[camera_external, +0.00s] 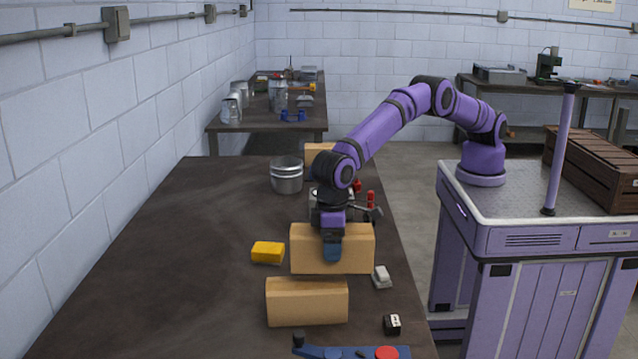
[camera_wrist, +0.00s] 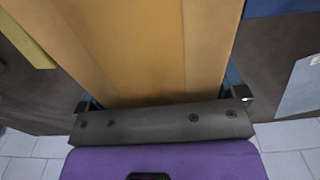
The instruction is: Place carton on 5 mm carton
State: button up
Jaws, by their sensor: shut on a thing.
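My gripper (camera_external: 332,250) points down over the dark table and is shut on a tan carton (camera_external: 356,252). One blue finger shows against the carton's near face. The held carton (camera_wrist: 150,45) also fills the middle of the wrist view, between the two fingers. I cannot tell whether its underside is touching the table. A second tan carton (camera_external: 307,303) lies on the table in front of it, apart from it in the picture. A third tan carton (camera_external: 320,151) stands farther back, partly hidden by my arm. No size label is readable on any carton.
A yellow block (camera_external: 268,252) lies left of the held carton. A small grey-white part (camera_external: 382,277) and a black-and-white block (camera_external: 392,324) lie to the right. A metal can (camera_external: 287,175) stands behind. A blue tool (camera_external: 350,352) lies at the front. The table's left side is clear.

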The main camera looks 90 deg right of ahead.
jog(key=shift+f, duration=1.7)
jog(key=shift+f, duration=0.1)
jog(key=o, duration=1)
jog(key=shift+f, duration=0.1)
jog(key=shift+o, duration=0.2)
notch_tip(320, 180, up, 12)
jog(key=shift+r, duration=0.2)
